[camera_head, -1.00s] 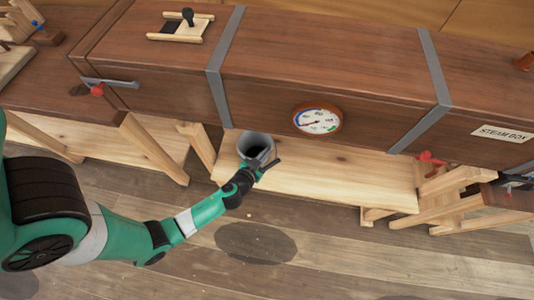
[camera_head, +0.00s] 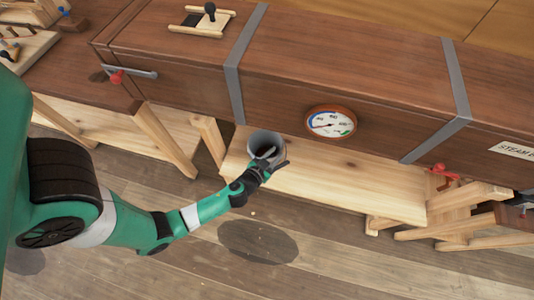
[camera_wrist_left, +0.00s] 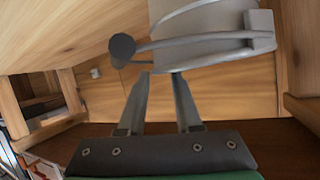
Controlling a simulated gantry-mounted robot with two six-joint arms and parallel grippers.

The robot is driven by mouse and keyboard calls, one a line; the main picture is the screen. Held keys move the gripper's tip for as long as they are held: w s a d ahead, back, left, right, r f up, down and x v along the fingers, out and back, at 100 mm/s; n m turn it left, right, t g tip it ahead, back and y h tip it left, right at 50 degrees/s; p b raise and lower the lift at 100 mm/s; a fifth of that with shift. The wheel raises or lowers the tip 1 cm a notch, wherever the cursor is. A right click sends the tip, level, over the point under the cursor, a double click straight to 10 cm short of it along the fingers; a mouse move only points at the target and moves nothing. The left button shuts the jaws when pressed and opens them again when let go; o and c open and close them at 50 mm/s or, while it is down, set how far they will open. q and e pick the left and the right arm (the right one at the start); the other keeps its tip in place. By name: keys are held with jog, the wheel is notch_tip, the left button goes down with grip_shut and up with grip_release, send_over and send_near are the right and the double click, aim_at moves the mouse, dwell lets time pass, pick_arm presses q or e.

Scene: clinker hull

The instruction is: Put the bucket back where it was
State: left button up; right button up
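The grey bucket (camera_head: 253,148) is at the left end of the pale wooden shelf below the steam box, with its dark opening showing in the head view. My left gripper (camera_head: 274,160) is at the bucket's near right side, overlapping its rim in the picture. In the left wrist view the bucket (camera_wrist_left: 205,22) fills the top, with its curved handle and a dark round knob in front of it. The fingers of my left gripper (camera_wrist_left: 163,76) are apart, with their tips close to the handle; nothing shows clearly between them. Whether they touch it I cannot tell. My right gripper is out of view.
The brown steam box (camera_head: 290,70) with metal straps and a round gauge (camera_head: 331,122) stands behind and above the shelf (camera_head: 350,190). The shelf is bare to the right of the bucket. Trestle legs (camera_head: 165,140) stand at the left. A red-handled clamp (camera_head: 445,172) is at the right.

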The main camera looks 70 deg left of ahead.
pick_arm(q)
jog(key=v, duration=1.1)
jog(key=shift+s+d+p, duration=0.2)
jog(key=shift+s+p, duration=0.1)
